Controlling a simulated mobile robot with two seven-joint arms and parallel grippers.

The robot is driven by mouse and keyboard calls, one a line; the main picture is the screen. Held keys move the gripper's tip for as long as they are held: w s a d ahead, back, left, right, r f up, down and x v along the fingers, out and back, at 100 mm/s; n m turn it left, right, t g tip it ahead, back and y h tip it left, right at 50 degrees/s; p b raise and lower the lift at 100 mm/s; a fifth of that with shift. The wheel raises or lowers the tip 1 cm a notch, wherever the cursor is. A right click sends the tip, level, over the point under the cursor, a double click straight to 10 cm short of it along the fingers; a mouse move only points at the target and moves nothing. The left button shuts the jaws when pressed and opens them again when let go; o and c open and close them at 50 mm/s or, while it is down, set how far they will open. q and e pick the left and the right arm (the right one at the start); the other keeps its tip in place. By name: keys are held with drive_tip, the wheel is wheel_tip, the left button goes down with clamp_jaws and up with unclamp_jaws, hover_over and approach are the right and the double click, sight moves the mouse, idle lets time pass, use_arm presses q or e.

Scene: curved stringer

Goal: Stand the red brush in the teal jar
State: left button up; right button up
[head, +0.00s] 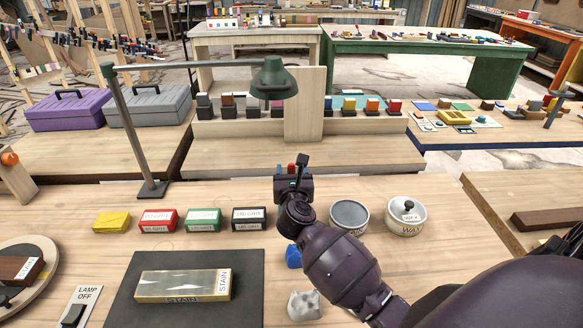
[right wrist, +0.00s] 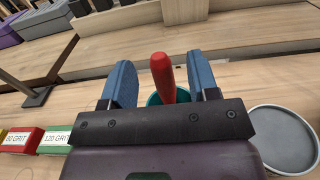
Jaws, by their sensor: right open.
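The red brush (right wrist: 163,80) shows its handle in the right wrist view, standing with its lower end inside the teal jar (right wrist: 153,99). Only part of the jar's rim shows; my gripper's mount hides the rest. My right gripper (right wrist: 159,62) is open, with one blue finger on each side of the handle and a visible gap to both. In the head view my right gripper (head: 292,172) points away over the workbench and covers the jar; a bit of red shows by it. My left gripper is not in view.
A grey-filled pot (head: 349,216) and a lidded wax pot (head: 407,217) stand right of the gripper. Grit blocks (head: 249,218) and a yellow block (head: 111,222) line up at left. A lamp (head: 152,190) stands behind them. A stain board (head: 183,287) lies in front.

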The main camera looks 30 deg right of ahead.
drive_tip(key=v, duration=0.8)
drive_tip(key=shift+s+a, duration=0.2)
drive_tip(key=shift+s, duration=0.05)
idle(0.6)
